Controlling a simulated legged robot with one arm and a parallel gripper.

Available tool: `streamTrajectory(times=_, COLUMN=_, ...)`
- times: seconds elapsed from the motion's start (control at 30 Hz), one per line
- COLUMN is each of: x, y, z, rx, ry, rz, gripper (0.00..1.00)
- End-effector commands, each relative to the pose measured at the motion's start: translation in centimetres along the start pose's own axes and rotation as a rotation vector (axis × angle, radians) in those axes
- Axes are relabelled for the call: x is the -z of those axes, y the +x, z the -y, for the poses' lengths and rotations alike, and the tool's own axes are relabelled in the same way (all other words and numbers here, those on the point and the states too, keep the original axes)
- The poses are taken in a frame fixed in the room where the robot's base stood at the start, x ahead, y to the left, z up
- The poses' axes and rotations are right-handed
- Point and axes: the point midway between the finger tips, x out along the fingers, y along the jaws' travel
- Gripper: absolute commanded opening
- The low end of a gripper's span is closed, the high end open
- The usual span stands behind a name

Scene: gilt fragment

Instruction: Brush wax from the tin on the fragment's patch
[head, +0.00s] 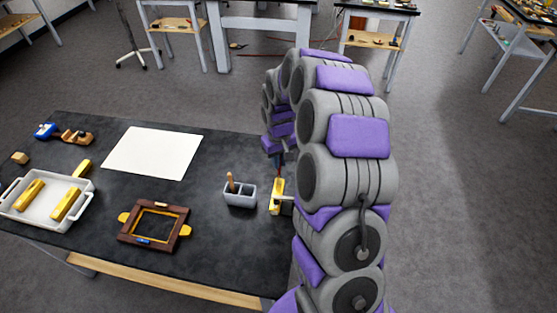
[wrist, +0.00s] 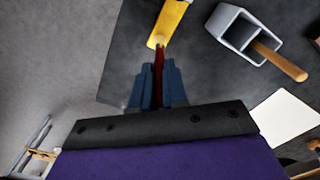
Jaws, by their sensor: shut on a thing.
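My gripper (wrist: 158,88) has its dark blue fingers shut on a slim brush with a dark red handle (wrist: 158,68), pointing away from me. The brush's pale tip is at the near end of a yellow gilt piece (wrist: 167,22), seemingly the fragment; I cannot tell whether they touch. In the head view this gilt piece (head: 276,197) lies at the table's right edge, with a whitish part beside it, partly behind my arm. My gripper (head: 279,160) is just beyond it there, small and partly hidden. I cannot make out a wax tin or the patch clearly.
A grey two-compartment holder (head: 240,195) with a wooden stick stands left of the gilt piece. A brown frame (head: 126,234), a white sheet (head: 153,152) and a white tray (head: 17,212) with yellow bars lie further left on the black table (head: 222,247).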

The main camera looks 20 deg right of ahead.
Motion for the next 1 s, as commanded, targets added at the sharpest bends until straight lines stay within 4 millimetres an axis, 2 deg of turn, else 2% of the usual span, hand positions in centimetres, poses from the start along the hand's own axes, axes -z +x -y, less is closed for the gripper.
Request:
streamTrajectory(times=0.17, x=0.1, y=-0.8, z=0.0, rx=0.000, ry=0.000, rz=-0.002, gripper=0.00)
streamTrajectory(times=0.7, x=0.0, y=-5.6, z=0.0, rx=-0.001, ry=0.000, rz=0.001, gripper=0.00)
streamTrajectory(times=1.0, x=0.0, y=-6.0, z=0.0, rx=0.000, ry=0.000, rz=0.001, gripper=0.00)
